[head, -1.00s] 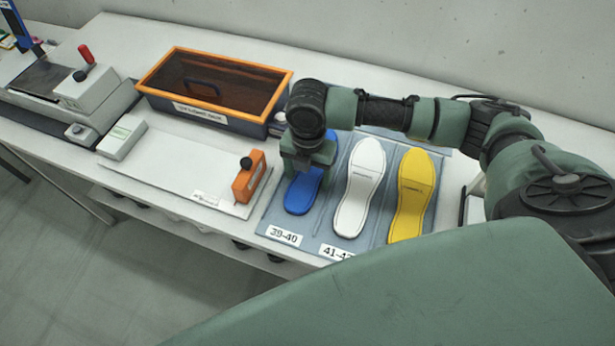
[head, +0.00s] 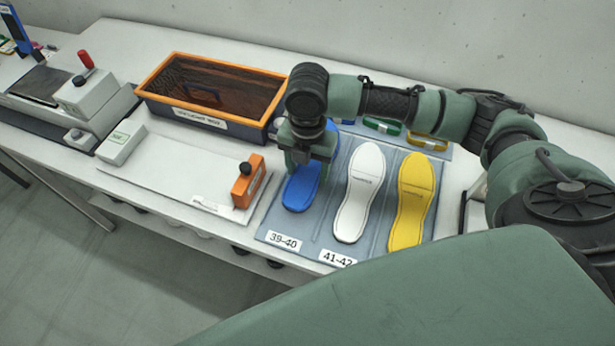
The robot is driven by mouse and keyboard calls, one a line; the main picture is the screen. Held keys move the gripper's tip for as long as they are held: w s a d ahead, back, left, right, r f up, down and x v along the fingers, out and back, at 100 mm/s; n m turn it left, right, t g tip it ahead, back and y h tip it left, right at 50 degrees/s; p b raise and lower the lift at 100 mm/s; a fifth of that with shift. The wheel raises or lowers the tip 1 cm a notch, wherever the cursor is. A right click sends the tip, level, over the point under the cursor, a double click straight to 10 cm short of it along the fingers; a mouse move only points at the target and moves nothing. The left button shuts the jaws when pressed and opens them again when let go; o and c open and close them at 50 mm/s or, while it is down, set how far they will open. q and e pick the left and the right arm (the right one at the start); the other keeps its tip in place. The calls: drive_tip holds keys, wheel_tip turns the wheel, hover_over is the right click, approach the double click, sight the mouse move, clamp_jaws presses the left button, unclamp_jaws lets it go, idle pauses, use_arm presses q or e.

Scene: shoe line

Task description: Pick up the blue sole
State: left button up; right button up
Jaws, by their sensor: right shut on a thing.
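The blue sole (head: 302,192) lies on the grey-blue mat (head: 324,215), in the lane labelled 39-40. My right gripper (head: 301,180) points down over the middle of this sole and is shut on it. The gripper and wrist hide much of the sole's upper half. A bit of blue shows behind the wrist. I cannot tell whether the sole is lifted off the mat. My left gripper is not in view.
A white sole (head: 360,192) and a yellow sole (head: 412,200) lie to the right on the mat.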

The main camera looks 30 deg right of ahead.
sight(307, 174)
wheel_tip(307, 174, up, 16)
drive_tip(key=b, duration=0.1)
